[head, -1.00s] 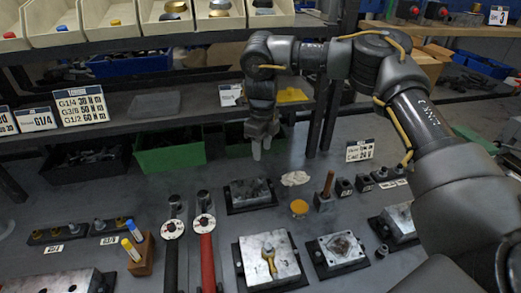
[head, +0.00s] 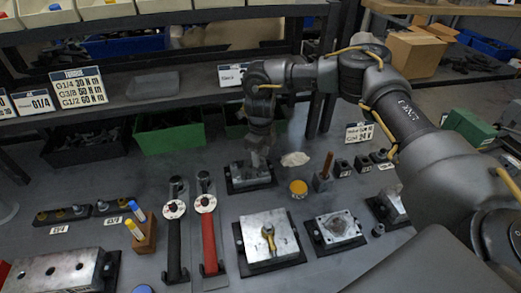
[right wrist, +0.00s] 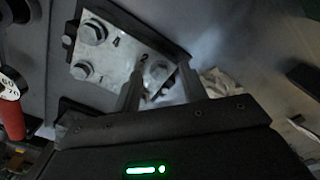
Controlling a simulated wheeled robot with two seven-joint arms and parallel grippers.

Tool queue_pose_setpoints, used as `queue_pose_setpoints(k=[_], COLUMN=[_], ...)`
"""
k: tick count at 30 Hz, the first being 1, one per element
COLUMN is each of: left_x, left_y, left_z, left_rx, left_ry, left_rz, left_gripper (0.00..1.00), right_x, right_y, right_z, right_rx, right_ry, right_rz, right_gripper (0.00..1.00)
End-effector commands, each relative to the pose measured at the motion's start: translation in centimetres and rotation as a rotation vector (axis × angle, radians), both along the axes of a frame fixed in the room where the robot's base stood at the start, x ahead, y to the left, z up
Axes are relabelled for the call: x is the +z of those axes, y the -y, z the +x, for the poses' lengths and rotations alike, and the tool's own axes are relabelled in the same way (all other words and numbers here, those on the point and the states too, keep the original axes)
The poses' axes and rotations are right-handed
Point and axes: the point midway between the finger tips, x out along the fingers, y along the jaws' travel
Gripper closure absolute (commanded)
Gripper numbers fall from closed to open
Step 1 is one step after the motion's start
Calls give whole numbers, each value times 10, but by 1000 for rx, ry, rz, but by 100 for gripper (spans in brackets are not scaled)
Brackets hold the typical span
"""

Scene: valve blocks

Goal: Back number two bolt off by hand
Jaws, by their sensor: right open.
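A metal valve block (head: 238,183) sits in a dark holder at the back middle of the bench. In the right wrist view its plate (right wrist: 113,62) bears hex bolts and engraved numbers. Bolt 4 (right wrist: 92,32) and bolt 1 (right wrist: 81,72) show clear of the fingers. Number two bolt (right wrist: 164,90), beside the engraved 2, lies between the fingertips and is partly hidden. My right gripper (head: 259,160) is open, pointing down at the block; its two fingers (right wrist: 160,82) straddle that bolt. Contact cannot be told. My left gripper is not in view.
Two wrenches, one black (head: 173,240) and one red-handled (head: 208,240), lie left of a block with a brass-coloured key (head: 268,240). A yellow-topped tin (head: 298,188) and a wooden-handled tool (head: 325,175) stand right of the block. A shelf (head: 160,100) runs behind.

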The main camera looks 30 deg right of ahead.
Motion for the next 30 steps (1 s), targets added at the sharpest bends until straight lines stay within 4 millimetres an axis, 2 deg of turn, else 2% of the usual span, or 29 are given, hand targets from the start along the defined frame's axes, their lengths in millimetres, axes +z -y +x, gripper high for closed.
queue_pose_setpoints(k=[4,5,14,20,30], left_x=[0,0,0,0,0], left_y=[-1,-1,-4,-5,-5], left_z=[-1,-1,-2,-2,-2], left_rx=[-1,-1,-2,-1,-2], left_ry=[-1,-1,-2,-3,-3], left_rz=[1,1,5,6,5], left_gripper=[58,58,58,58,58], right_x=[0,0,0,0,0], right_y=[0,0,0,0,0], right_z=[0,0,0,0,0], right_rx=[0,0,0,44,458], right_ry=[0,0,0,0,-1], right_rz=[0,0,0,0,0], right_gripper=[57,60,99,100,100])
